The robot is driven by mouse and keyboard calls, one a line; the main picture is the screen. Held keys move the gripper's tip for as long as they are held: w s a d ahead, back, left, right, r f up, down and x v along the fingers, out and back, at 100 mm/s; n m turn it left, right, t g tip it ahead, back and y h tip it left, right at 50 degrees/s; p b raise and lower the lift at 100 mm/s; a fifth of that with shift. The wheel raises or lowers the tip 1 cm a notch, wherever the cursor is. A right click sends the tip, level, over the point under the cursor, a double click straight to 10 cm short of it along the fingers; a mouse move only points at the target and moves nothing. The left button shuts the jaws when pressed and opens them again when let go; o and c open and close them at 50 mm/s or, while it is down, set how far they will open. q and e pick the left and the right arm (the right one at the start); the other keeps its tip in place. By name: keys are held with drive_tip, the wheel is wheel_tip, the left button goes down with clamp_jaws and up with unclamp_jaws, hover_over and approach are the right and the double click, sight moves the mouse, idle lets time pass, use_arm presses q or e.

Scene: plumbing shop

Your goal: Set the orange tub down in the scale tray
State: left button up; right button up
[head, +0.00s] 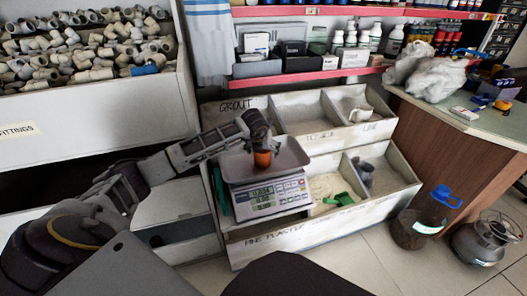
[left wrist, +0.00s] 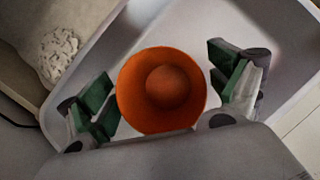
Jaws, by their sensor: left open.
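The orange tub (head: 262,159) stands in the metal scale tray (head: 237,170) on top of the white scale (head: 268,197). In the left wrist view the orange tub (left wrist: 128,88) shows from above as a round bowl with a rounded orange middle, and the tray (left wrist: 262,22) lies around and under it. My left gripper (head: 260,143) is right above the tub. In the wrist view my left gripper (left wrist: 163,90) is open, with its green finger pads on both sides of the tub and a gap showing at each side. My right gripper is not in view.
Labelled wooden bins (head: 296,112) stand behind and beside the scale. A green scoop (head: 341,199) lies in the front bin. A counter (head: 470,120) is at the right and a bin of fittings (head: 85,60) at the left.

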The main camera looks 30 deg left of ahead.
sight(261, 162)
use_arm(q)
drive_tip(key=p+v, duration=0.2)
drive_tip(key=v, duration=0.8)
drive_tip(key=shift+p, duration=0.35)
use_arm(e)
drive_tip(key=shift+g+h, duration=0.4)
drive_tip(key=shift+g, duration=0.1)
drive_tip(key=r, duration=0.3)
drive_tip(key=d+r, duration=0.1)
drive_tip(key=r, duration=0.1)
